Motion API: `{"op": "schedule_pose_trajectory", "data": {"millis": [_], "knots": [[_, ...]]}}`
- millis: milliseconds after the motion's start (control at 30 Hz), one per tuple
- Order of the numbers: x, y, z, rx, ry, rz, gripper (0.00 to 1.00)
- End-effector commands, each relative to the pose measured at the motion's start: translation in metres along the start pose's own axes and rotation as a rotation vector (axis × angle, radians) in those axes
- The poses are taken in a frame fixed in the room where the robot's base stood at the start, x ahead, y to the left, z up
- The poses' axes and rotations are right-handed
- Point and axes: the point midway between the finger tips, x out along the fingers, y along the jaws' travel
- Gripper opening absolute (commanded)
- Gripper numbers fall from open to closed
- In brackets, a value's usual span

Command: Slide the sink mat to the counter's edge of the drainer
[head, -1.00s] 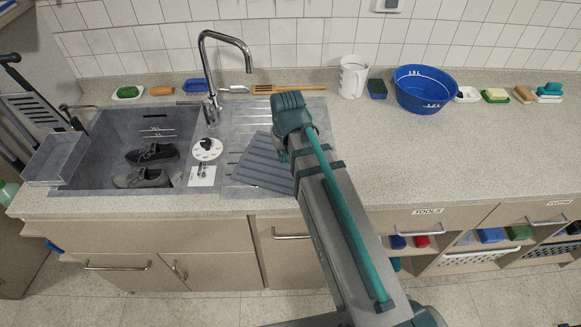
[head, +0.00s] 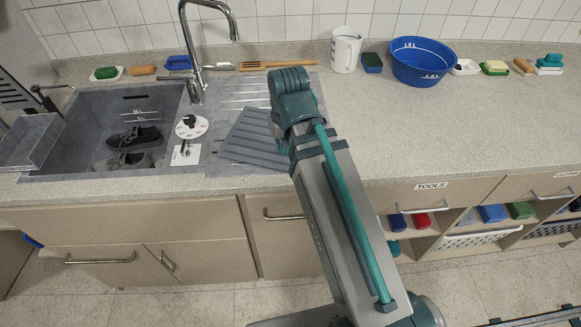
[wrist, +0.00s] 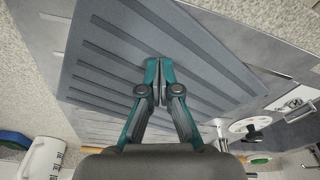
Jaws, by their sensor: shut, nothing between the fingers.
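The sink mat is a grey ribbed sheet (head: 252,138) lying skewed on the grooved metal drainer (head: 243,94), right of the basin. Its right part is hidden behind my arm in the head view. In the wrist view the mat (wrist: 120,45) fills the middle, with drainer grooves (wrist: 100,128) showing below it. My gripper (wrist: 160,64) is shut and empty, its fingertips together over the mat's middle. They look at or very near its surface; I cannot tell whether they touch. The head view hides the fingers behind my wrist.
A white jug (head: 345,50) and blue bowl (head: 422,62) stand at the back. The counter to the right (head: 430,130) is clear.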

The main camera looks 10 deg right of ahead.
Motion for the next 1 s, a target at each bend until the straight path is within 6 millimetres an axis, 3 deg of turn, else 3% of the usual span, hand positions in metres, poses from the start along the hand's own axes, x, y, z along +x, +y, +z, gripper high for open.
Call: {"op": "schedule_pose_trajectory", "data": {"millis": [467,733,1000], "knots": [[0.003,0.000,0.019,0.000,0.002,0.000,0.00],[-0.005,0.000,0.045,0.000,0.001,0.000,0.00],[-0.011,-0.004,0.046,0.012,-0.002,-0.010,0.00]]}}
